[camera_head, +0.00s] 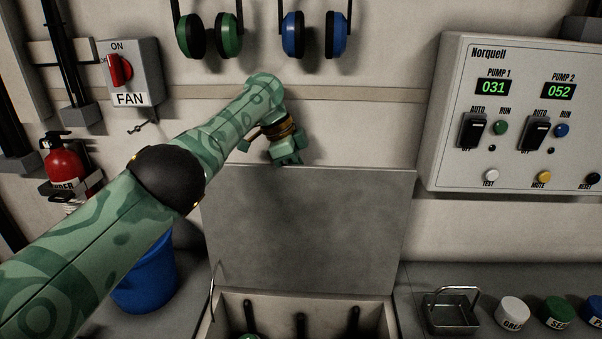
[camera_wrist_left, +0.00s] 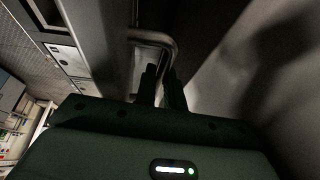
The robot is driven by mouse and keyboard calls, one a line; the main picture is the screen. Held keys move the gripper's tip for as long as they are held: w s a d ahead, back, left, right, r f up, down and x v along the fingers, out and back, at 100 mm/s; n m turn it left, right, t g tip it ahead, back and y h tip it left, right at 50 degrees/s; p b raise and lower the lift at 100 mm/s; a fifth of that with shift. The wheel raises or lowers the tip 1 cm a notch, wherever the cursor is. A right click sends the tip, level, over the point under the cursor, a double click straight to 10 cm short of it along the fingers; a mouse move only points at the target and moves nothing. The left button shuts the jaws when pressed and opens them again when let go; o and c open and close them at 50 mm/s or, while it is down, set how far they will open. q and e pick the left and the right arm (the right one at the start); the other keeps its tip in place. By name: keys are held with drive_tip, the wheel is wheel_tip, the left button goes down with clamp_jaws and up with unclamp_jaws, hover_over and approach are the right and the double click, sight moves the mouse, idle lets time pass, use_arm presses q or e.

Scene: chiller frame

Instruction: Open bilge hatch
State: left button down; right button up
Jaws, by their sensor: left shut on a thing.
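The bilge hatch (camera_head: 320,225) is a flat grey panel. In the head view it stands raised, close to upright, against the back wall behind an open compartment (camera_head: 240,298). My left arm reaches across from the left, and its gripper (camera_head: 288,160) is at the hatch's top edge. In the left wrist view the gripper's dark fingers (camera_wrist_left: 163,78) are shut at a curved metal handle (camera_wrist_left: 158,37). The exact grip is dark and partly hidden. My right gripper is in neither view.
Several dark-handled items (camera_head: 300,325) stand in the open compartment. A blue bucket (camera_head: 145,275) is to its left. A pump panel (camera_head: 520,115) and hanging ear defenders (camera_head: 229,35) are on the wall.

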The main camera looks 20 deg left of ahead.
sight(238, 164)
use_arm(q)
drive_tip(key=c, duration=1.5)
unclamp_jaws()
drive_tip(key=shift+s+a+f, duration=0.1)
drive_tip(key=shift+a+f, duration=0.1)
drive_tip(key=shift+a, duration=0.05)
drive_tip(key=shift+c, duration=0.2)
drive_tip(key=shift+o, duration=0.2)
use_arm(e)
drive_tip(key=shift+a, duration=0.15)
